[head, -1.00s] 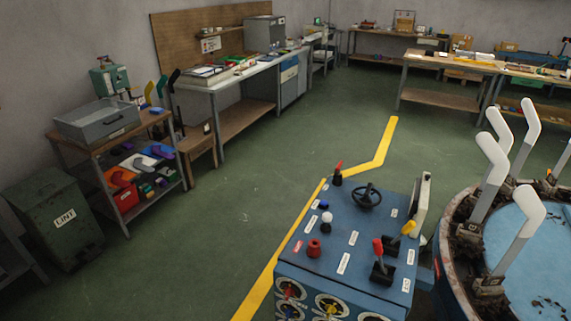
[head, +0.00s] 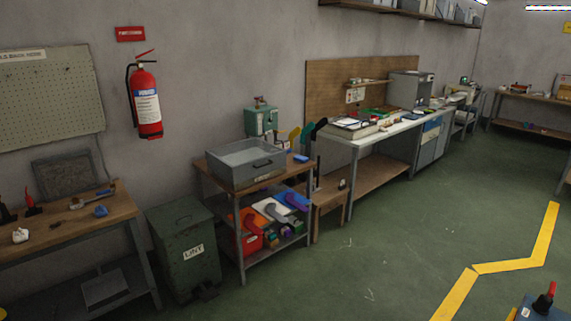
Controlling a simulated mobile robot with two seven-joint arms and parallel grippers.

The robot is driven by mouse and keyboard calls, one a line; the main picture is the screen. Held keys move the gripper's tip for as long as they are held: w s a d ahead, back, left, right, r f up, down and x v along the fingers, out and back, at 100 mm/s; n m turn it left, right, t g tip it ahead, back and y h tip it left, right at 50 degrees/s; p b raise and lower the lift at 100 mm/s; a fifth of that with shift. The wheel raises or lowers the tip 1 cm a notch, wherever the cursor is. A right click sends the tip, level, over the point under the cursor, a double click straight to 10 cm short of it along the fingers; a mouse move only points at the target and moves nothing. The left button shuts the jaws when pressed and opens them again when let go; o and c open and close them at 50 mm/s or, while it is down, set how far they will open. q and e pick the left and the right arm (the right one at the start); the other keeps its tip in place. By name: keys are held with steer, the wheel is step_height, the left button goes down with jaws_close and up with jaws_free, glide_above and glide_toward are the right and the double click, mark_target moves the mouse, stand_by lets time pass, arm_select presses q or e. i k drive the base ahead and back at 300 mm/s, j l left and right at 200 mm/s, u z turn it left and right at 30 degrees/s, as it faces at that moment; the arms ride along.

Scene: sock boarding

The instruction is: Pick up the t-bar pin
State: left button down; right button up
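I cannot pick out the t-bar pin for certain in the head view. Several small things lie on the wooden bench (head: 66,233) at the left. Among them are a long metal tool with a tan end (head: 90,199), a blue piece (head: 101,211), a white piece (head: 20,235) and a red-handled tool (head: 31,204). They are too small to identify surely. Neither of my grippers is in view.
A lidded green LINT bin (head: 184,252) stands between the bench and a shelf cart (head: 226,180) with a grey tray (head: 244,163). A long workbench (head: 385,137) runs along the wall. Open green floor (head: 380,250) lies at the right.

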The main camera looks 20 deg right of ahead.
mark_target(551, 294)
steer(key=i+z, duration=0.45)
steer(key=i, duration=0.3)
steer(key=i+j+z, duration=0.15)
steer(key=i+z, duration=0.3)
steer(key=i, duration=0.25)
steer(key=i+l+z, duration=0.1)
steer(key=i+z, duration=0.65)
steer(key=z, duration=0.15)
steer(key=i+j+z, duration=0.2)
steer(key=i+z, duration=0.25)
steer(key=i+l+z, duration=0.15)
steer(key=i+z, duration=0.25)
steer(key=i+l+z, duration=0.1)
steer(key=z, duration=0.25)
steer(key=i+j+z, duration=0.1)
steer(key=i+z, duration=0.3)
